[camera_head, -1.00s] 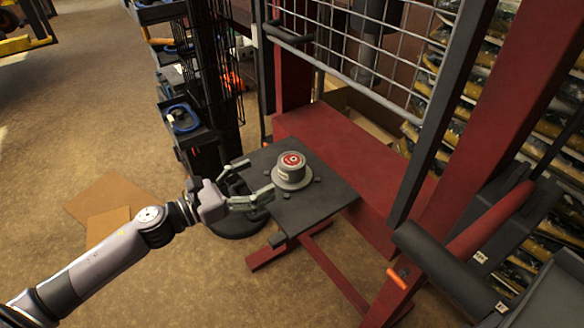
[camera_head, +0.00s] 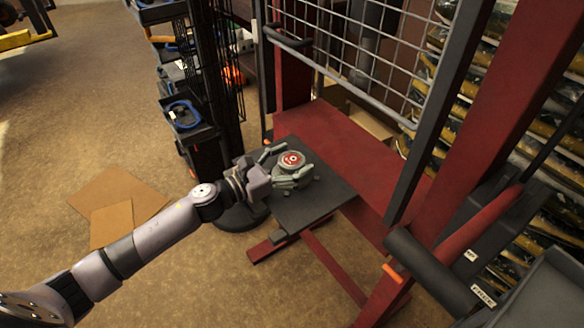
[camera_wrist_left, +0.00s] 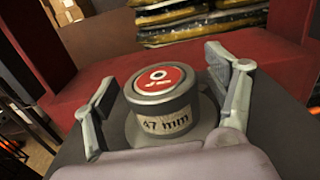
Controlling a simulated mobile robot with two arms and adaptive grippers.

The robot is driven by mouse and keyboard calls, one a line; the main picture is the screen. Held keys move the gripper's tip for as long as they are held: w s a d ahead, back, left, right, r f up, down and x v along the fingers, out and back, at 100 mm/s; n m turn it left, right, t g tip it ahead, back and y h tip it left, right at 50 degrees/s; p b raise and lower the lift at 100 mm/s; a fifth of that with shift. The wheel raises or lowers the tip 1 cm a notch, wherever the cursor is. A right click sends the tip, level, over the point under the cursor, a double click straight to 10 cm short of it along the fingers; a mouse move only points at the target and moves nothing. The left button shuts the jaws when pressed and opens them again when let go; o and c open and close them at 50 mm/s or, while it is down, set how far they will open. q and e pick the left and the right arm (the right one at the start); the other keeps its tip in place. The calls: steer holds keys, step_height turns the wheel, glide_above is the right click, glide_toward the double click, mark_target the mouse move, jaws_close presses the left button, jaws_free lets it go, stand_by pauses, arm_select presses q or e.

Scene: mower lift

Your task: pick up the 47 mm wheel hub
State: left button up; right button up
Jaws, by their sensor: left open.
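The wheel hub (camera_head: 291,161) is a grey flanged cylinder with a red top face, on the dark plate (camera_head: 318,203) of the red press. In the left wrist view the hub (camera_wrist_left: 160,105) stands upright and its label reads "47 mm". My left gripper (camera_head: 287,164) is open, with one finger on each side of the hub. In the left wrist view the left gripper (camera_wrist_left: 160,92) shows gaps between both fingers and the hub's upper part. The hub's base is partly hidden by my gripper. My right gripper is not in view.
The red press frame (camera_head: 340,150) rises behind and right of the plate, with a wire mesh guard (camera_head: 355,50) above. A dark rack with a bin (camera_head: 186,122) stands to the left. Cardboard (camera_head: 118,205) lies on the floor. Shelves (camera_head: 540,130) fill the right back.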

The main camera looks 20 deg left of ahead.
arm_select(q)
jaws_close()
steer(key=shift+r, duration=0.15)
stand_by(1.1)
